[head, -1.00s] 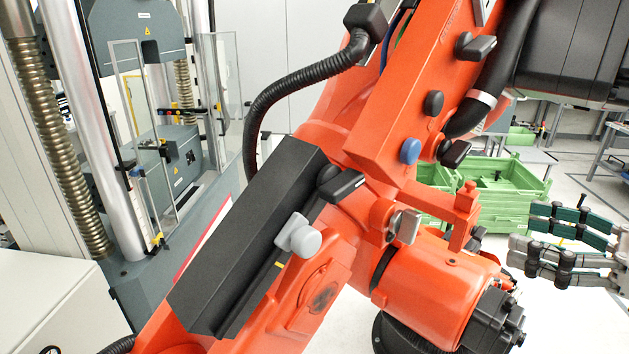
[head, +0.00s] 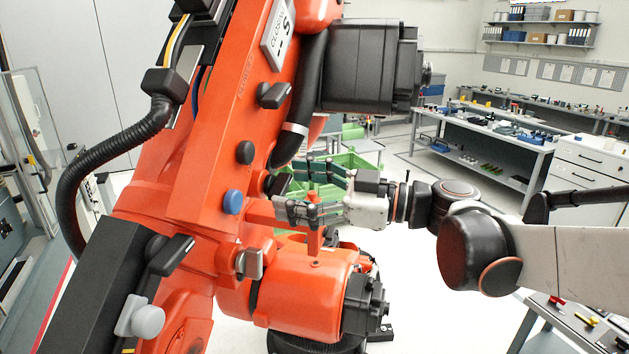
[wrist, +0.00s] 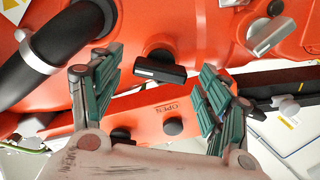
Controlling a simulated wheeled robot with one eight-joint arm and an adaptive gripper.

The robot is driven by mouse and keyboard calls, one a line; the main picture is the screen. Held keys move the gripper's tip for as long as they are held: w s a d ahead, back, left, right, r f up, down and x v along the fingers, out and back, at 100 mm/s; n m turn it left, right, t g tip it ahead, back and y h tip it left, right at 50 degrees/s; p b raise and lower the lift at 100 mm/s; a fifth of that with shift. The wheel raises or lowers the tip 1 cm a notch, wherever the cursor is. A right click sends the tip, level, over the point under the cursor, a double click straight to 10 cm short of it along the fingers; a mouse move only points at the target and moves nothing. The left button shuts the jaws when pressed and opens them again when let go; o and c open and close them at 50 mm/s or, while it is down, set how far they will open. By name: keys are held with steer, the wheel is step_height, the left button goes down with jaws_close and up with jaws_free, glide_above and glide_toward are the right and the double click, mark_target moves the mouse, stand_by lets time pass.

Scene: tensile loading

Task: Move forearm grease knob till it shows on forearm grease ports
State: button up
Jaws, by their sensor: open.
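A large orange robot arm (head: 205,165) carries several levers and knobs; I cannot tell for sure which is the forearm grease knob. My gripper (head: 291,188) is open and reaches in from the right. Its green-padded fingers stand either side of a black lever (head: 278,184), apart from it as far as I can see. In the wrist view this black lever (wrist: 160,68) lies between the open fingers of my gripper (wrist: 158,92). Lettering "OPEN" (wrist: 167,107) is on the orange part below it. No labelled forearm grease ports are readable.
Other controls are close by: a blue round knob (head: 233,203), a black round knob (head: 245,152), a grey lever (head: 250,263) and another black lever (head: 274,95). A black hose (head: 303,110) runs just above my gripper. Green crates (head: 350,160) and a workbench (head: 490,140) stand behind.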

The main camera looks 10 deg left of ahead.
mark_target(275, 186)
steer(key=shift+w+a, duration=0.2)
steer(key=shift+a, duration=1.2)
steer(key=shift+c, duration=0.2)
steer(key=c, duration=1)
steer(key=shift+c, duration=0.2)
steer(key=m+b, duration=0.1)
steer(key=m, duration=0.2)
steer(key=shift+m, duration=0.4)
steer(key=m+b, duration=0.1)
steer(key=m, duration=0.2)
steer(key=shift+m, duration=0.3)
steer(key=m+b, duration=0.1)
steer(key=m, duration=0.2)
steer(key=shift+m, duration=0.3)
steer(key=shift+m+b, duration=0.55)
steer(key=shift+m, duration=1.35)
